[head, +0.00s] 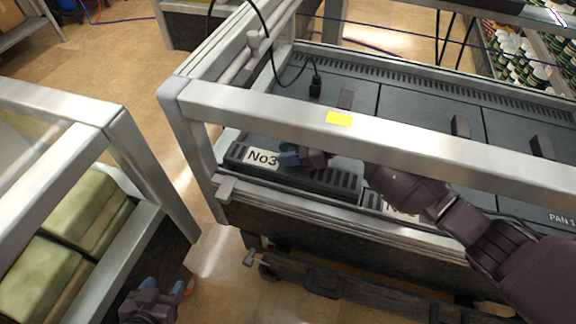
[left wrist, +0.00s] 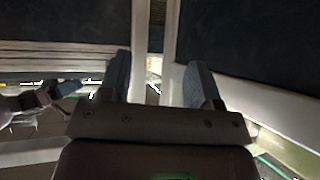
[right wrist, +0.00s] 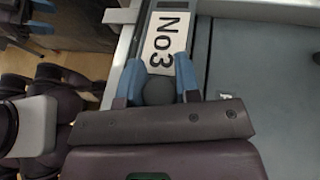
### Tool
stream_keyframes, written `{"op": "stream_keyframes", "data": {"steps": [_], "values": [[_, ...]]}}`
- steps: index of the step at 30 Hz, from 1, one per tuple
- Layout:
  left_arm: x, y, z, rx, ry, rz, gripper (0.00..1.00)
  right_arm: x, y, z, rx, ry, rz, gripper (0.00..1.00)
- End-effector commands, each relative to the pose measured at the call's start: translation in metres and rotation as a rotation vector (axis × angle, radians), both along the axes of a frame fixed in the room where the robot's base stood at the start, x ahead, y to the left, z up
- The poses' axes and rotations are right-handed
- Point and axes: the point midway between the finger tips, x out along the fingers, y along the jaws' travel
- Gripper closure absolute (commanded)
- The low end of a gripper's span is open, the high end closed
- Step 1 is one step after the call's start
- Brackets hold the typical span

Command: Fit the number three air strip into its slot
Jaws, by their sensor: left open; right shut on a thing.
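The number three air strip (head: 327,184) is a dark slatted bar with a white "No3" label, lying along the near left edge of the cabinet top. Its label (right wrist: 167,42) also shows in the right wrist view. My right gripper (head: 300,156) is shut on the strip's dark round knob (right wrist: 158,90), just beside the label. The strip's slot is mostly hidden under it, and I cannot tell whether the strip is fully seated. My left gripper (head: 153,290) is open and empty, low in front of the cabinet; its spread fingers (left wrist: 160,82) show in the left wrist view.
A metal frame bar (head: 340,120) with a yellow sticker crosses above the strip. Another white label (head: 400,209) is partly hidden by my right arm. Dark panels with handles (head: 461,126) cover the cabinet top. A bin of green blocks (head: 75,225) stands at left; floor (head: 130,60) lies between.

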Motion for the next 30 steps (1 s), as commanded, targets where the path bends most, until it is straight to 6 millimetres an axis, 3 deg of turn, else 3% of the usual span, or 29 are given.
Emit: {"op": "stream_keyframes", "data": {"steps": [1,8,15,29,30], "values": [[-0.001,0.0,-0.004,0.0,0.005,0.0,0.43,-0.001,0.0,-0.009,0.001,0.008,0.0,1.0],[0.001,0.0,-0.004,0.002,0.002,-0.005,0.43,-0.001,0.0,-0.02,0.001,0.006,0.001,1.0],[0.001,0.003,-0.011,0.014,0.01,-0.017,0.43,-0.002,0.0,-0.055,0.002,0.008,0.0,1.0],[0.001,0.003,-0.014,0.012,0.014,-0.014,0.43,-0.001,0.0,-0.061,0.002,0.003,0.001,1.0],[0.001,0.003,-0.014,0.012,0.015,-0.012,0.43,-0.001,-0.001,-0.062,0.0,0.004,0.001,0.68]]}}
